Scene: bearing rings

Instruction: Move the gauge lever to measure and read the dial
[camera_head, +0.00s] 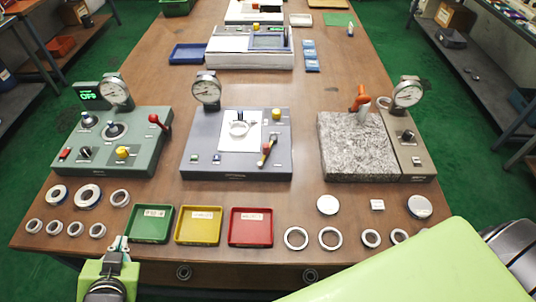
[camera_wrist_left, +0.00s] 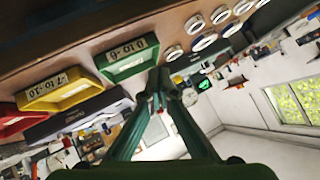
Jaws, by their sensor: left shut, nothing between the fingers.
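A green station (camera_head: 75,150) at left has a dial (camera_head: 115,91), a green lit display (camera_head: 88,95) and a red-knobbed lever (camera_head: 158,121). A granite station (camera_head: 355,150) at right has a dial (camera_head: 407,94) and an orange lever (camera_head: 361,97). Needle readings are too small to tell. My left gripper (camera_head: 120,242) is shut and empty at the front edge; its fingers show in the left wrist view (camera_wrist_left: 158,88).
Green (camera_head: 152,224), yellow (camera_head: 198,226) and red (camera_head: 250,228) trays line the front. Loose rings lie left (camera_head: 88,195) and right (camera_head: 330,238) of them. A blue tray (camera_head: 187,53) and a white device (camera_head: 250,60) stand farther back. My green arm link covers the lower right.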

